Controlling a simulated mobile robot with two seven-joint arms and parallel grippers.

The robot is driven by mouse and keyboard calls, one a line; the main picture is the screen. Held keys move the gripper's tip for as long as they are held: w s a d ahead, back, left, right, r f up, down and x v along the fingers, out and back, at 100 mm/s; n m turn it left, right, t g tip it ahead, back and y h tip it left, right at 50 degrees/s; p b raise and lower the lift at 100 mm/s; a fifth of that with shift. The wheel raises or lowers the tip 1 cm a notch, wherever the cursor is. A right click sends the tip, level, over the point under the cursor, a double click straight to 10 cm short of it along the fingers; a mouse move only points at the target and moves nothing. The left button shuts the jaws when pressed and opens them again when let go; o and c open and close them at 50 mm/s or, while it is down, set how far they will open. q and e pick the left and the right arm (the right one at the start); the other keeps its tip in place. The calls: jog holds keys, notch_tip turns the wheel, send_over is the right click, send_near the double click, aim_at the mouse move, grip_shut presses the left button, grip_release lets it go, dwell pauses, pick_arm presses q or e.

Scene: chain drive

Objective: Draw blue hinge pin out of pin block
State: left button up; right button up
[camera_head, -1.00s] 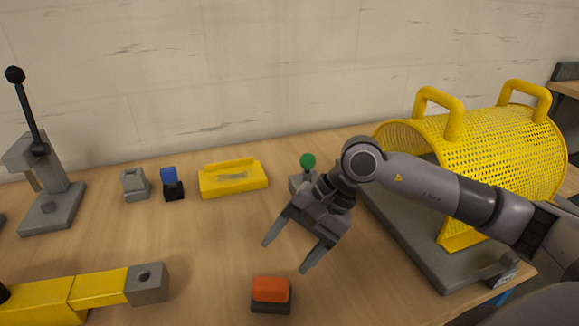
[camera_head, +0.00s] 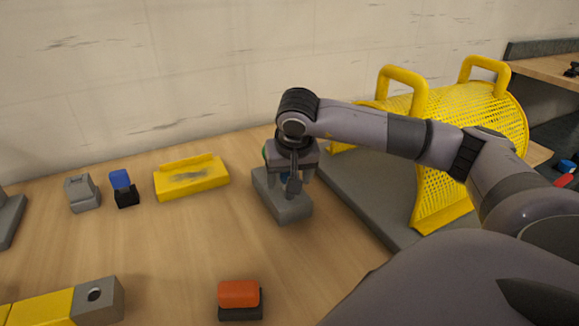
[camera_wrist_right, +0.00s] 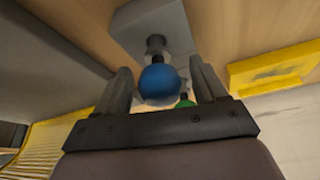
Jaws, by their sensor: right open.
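The grey pin block (camera_head: 284,203) stands on the table near the middle of the head view, left of the yellow mesh guard. The blue hinge pin shows its round blue head (camera_wrist_right: 159,84) in the right wrist view, its dark shank going down to the block (camera_wrist_right: 150,28). My right gripper (camera_head: 293,184) points down over the block. In the wrist view its open fingers stand on both sides of the blue head, with gaps visible. A green ball head (camera_wrist_right: 185,103) is partly hidden behind the blue one. My left gripper is not in view.
The yellow mesh guard (camera_head: 460,130) on its grey base (camera_head: 360,195) stands close on the right. A yellow tray (camera_head: 192,183), a blue-topped piece (camera_head: 121,182) and a grey block (camera_head: 82,193) lie left. An orange-topped piece (camera_head: 239,293) is in front.

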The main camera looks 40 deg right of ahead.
jog(key=shift+w+d+f, duration=0.1)
jog(key=shift+w+f, duration=0.05)
jog(key=shift+f, duration=0.35)
jog(key=c, duration=1.2)
jog(key=shift+o, duration=0.2)
jog(key=shift+r+p, duration=0.5)
jog(key=shift+r, duration=0.1)
jog(key=shift+r+p, duration=1.1)
jog(key=shift+r, duration=0.4)
jog(key=shift+r+p, duration=1.3)
jog(key=shift+r, duration=0.35)
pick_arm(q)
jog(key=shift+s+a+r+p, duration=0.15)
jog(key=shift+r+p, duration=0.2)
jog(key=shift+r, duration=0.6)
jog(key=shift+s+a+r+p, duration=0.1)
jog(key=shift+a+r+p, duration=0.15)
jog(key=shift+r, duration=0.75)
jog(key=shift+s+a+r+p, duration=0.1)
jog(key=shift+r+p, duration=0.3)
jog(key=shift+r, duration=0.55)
pick_arm(e)
jog(key=shift+r, duration=1.35)
jog(key=shift+w, duration=0.1)
